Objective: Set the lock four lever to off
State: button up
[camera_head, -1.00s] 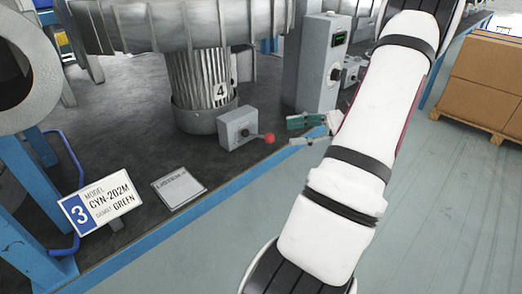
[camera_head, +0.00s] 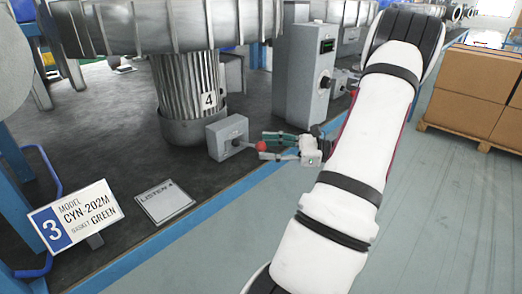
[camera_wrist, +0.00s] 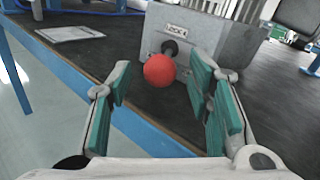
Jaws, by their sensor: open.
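The lock four lever is a short arm with a red ball knob (camera_head: 261,146) on a grey box (camera_head: 228,137), which stands on the dark bench in front of the ribbed cylinder marked 4 (camera_head: 209,100). In the wrist view the red knob (camera_wrist: 159,71) sits in front of the grey box (camera_wrist: 205,45), which carries a small label reading LOCK 4, partly hidden. My gripper (camera_wrist: 160,95) is open, with its green-padded fingers to either side of the knob in that view. In the head view my gripper (camera_head: 268,147) is right at the knob. I cannot tell whether either finger touches it.
A taller grey control box (camera_head: 306,80) with a dark knob stands behind my gripper. A plate reading LISTEN 4 (camera_head: 164,201) and a model sign (camera_head: 75,217) are at the left.

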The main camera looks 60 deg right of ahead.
aim_at(253, 145)
jog(key=shift+x, duration=1.3)
jog(key=shift+c, duration=0.5)
grip_shut()
